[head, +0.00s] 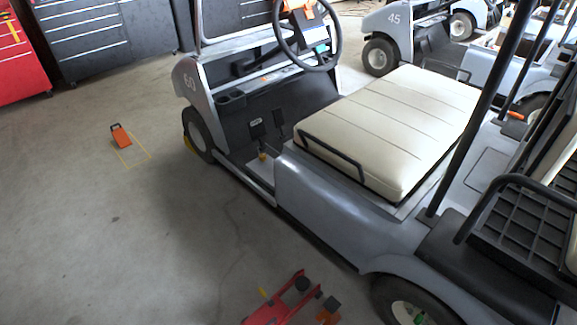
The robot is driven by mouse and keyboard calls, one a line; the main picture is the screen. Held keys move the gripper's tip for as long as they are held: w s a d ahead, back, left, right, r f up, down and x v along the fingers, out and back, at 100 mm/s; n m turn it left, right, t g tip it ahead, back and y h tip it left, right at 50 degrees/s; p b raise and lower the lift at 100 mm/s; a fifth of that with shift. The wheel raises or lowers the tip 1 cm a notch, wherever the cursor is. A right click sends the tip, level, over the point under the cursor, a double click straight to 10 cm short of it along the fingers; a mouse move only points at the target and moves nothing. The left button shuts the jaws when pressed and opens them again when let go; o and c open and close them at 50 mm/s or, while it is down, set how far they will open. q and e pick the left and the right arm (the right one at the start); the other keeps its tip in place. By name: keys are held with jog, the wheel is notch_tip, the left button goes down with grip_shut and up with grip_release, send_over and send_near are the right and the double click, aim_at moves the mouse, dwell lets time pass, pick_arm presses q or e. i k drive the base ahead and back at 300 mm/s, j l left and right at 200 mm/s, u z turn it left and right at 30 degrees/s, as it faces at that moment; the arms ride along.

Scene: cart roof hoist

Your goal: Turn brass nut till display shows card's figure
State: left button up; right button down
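I cannot make out a brass nut, a display or a card with a figure in the head view. A grey golf cart (325,205) marked 60 fills the middle and right, with a cream seat (400,125) and a black steering wheel (335,45). Small orange and white pieces (302,6) show at the steering wheel by the top edge, too small and cut off to read. Neither of my grippers is in view.
An orange block with a black handle (121,134) lies by a yellow floor outline (137,158). A red jack-like tool (272,313) sits at the bottom edge near the rear wheel (385,295). Tool cabinets (105,35) and other carts (395,20) stand behind. The left floor is mostly clear.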

aim_at(262, 157)
jog(key=k+j+z, duration=0.1)
jog(key=j, duration=0.3)
jog(key=k+j+z, duration=0.1)
jog(key=k+j, duration=0.15)
jog(key=j, duration=0.15)
jog(key=k+j+z, duration=0.1)
jog(key=j, duration=0.3)
jog(key=k+j+z, duration=0.1)
jog(key=k+j, duration=0.2)
jog(key=i+j+z, duration=0.15)
jog(key=j, duration=0.55)
jog(key=j+z, duration=0.2)
jog(key=j, duration=0.55)
jog(key=i+j+z, duration=0.2)
jog(key=i+j, duration=0.6)
